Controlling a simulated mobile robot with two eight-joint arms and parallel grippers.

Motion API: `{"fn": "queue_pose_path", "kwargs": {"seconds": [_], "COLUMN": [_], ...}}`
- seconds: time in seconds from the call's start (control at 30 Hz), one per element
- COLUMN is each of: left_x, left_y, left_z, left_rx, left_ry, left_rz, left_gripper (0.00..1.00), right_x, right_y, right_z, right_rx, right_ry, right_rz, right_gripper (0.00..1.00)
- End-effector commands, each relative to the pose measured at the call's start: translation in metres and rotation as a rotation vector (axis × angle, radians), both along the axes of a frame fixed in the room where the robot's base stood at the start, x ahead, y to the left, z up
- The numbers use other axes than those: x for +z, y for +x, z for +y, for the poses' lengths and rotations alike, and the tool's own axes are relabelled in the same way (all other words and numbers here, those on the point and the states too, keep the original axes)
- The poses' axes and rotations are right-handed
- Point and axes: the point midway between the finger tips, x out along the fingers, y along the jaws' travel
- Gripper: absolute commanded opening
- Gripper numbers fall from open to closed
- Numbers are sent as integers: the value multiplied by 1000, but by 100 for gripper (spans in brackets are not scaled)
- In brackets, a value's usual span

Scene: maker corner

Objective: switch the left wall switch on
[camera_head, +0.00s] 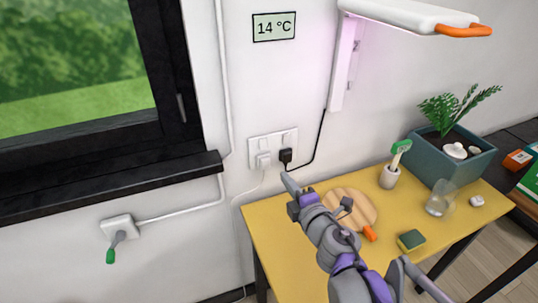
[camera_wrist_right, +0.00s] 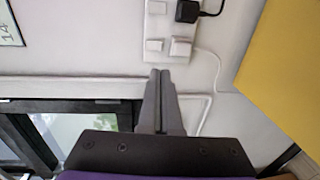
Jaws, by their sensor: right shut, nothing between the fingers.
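A white double socket plate (camera_head: 252,153) is on the wall behind the yellow table, with a small switch above each socket. The left switch (camera_head: 264,143) is above a white plug (camera_head: 263,160); it also shows in the right wrist view (camera_wrist_right: 154,45), beside the white plug (camera_wrist_right: 181,47). The right switch (camera_head: 287,138) is above a black plug (camera_head: 285,155). I cannot tell whether the left switch is on. My right gripper (camera_head: 286,178) is shut and empty, just below the plate in the head view. Its fingertips (camera_wrist_right: 160,73) appear close to the left switch, apparently not touching. My left gripper is not in view.
A round wooden board (camera_head: 358,205), sponge (camera_head: 411,240), glass (camera_head: 440,198) and planter (camera_head: 459,160) stand on the yellow table (camera_head: 285,265). A black window sill (camera_head: 100,187) juts out at left. Below it is a wall box (camera_head: 111,224) with a green-tipped rod. A lamp (camera_head: 410,14) hangs above.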

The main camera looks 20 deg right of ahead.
Motion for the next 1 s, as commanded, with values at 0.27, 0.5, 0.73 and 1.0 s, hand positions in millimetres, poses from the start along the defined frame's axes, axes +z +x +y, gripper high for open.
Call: {"fn": "queue_pose_path", "kwargs": {"seconds": [0.27, 0.5, 0.73, 1.0], "left_x": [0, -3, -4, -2], "left_y": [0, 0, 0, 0], "left_z": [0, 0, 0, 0], "left_rx": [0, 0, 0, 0], "left_ry": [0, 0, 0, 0], "left_rz": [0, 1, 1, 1], "left_gripper": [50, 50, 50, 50], "right_x": [0, -4, -10, -15], "right_y": [4, 35, 77, 121], "right_z": [0, -2, -4, -7], "right_rx": [-1, 0, 0, -2], "right_ry": [2, 4, 3, 4], "right_rz": [0, 0, 0, 0], "right_gripper": [0, 0, 0, 0]}}
